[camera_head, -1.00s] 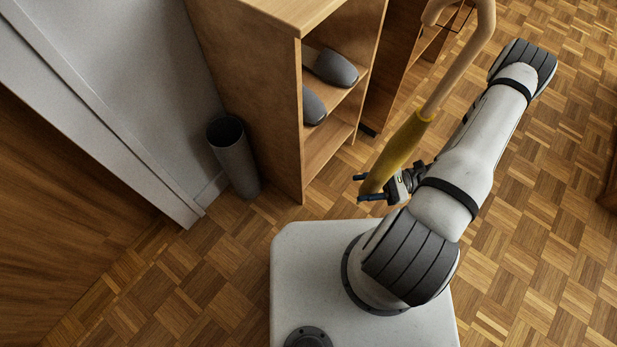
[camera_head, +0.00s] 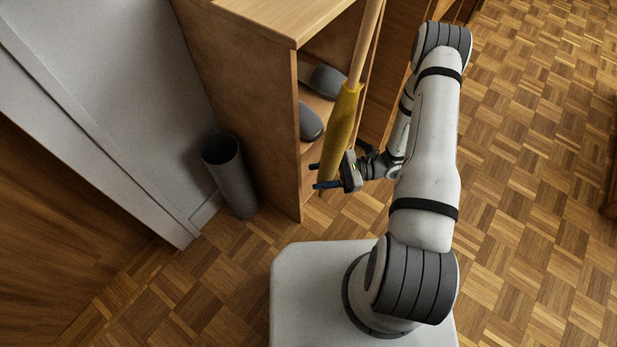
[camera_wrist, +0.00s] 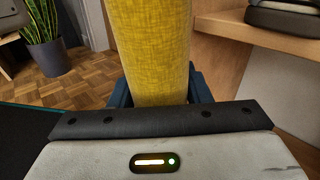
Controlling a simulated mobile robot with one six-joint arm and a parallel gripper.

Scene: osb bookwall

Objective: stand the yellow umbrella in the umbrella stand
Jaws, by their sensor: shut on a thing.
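The yellow umbrella (camera_head: 344,124) is upright with a slight tilt, its wooden shaft running up out of the top of the head view. My gripper (camera_head: 317,176) is shut on its lower yellow part. In the wrist view the yellow cloth (camera_wrist: 152,45) fills the space between my dark blue fingers (camera_wrist: 160,90). The umbrella stand (camera_head: 231,176) is a dark grey open cylinder on the floor, left of the shelf unit. The umbrella and my gripper are to the right of the stand, apart from it, in front of the shelf's open side.
The wooden shelf unit (camera_head: 243,105) stands between the stand and the umbrella, with grey shoes (camera_head: 311,122) on its shelves. A grey door or wall panel (camera_head: 115,100) is at left. Parquet floor (camera_head: 540,200) is clear at right. A potted plant (camera_wrist: 42,30) shows in the wrist view.

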